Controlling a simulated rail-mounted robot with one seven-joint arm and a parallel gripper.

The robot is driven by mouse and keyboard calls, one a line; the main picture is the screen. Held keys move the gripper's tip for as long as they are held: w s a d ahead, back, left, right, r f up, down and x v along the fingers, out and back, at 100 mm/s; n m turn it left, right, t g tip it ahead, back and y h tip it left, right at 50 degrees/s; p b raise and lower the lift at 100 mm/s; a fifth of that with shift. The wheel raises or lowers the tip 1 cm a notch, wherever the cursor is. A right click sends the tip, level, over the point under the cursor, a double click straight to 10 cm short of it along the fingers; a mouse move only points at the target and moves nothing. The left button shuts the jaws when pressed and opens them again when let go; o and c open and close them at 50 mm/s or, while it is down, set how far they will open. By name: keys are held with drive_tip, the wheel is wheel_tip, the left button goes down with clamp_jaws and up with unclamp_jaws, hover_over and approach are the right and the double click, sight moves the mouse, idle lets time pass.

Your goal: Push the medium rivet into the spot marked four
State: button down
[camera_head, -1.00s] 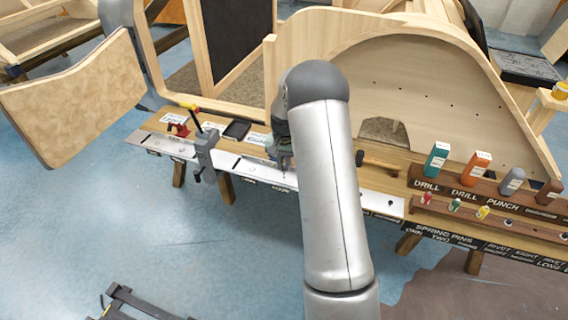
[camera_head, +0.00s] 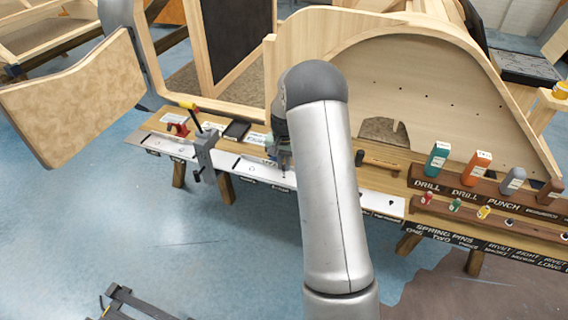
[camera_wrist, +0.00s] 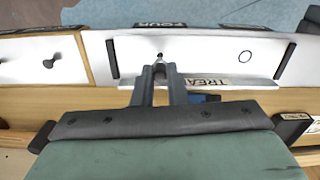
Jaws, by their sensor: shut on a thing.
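In the wrist view, my gripper (camera_wrist: 159,72) is shut on a small dark rivet (camera_wrist: 160,57), whose tip shows just beyond the fingertips. The rivet is over or touching the white panel (camera_wrist: 205,52), directly in line with the black label reading FOUR (camera_wrist: 160,25). I cannot tell how deep it sits, and the fingers hide any hole under it. A dark ring or hole (camera_wrist: 245,57) is on the same panel to the right. In the head view, my gripper (camera_head: 282,160) is low over the bench strip, partly hidden by my arm.
A grey clamp (camera_head: 205,155) stands on the bench left of my gripper. A wooden-handled tool (camera_head: 380,163) lies to the right, near a rack of labelled bottles (camera_head: 475,168). A curved wooden frame (camera_head: 440,95) rises behind. In the wrist view, two dark pins (camera_wrist: 50,62) are at left.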

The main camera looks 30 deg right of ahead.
sight(284, 170)
drive_tip(key=shift+f+b, duration=1.25)
drive_tip(key=shift+f, duration=0.45)
drive_tip(key=c, duration=1.4)
unclamp_jaws()
drive_tip(key=shift+o, duration=0.2)
wheel_tip(284, 170, up, 18)
drive_tip(key=shift+f, duration=0.25)
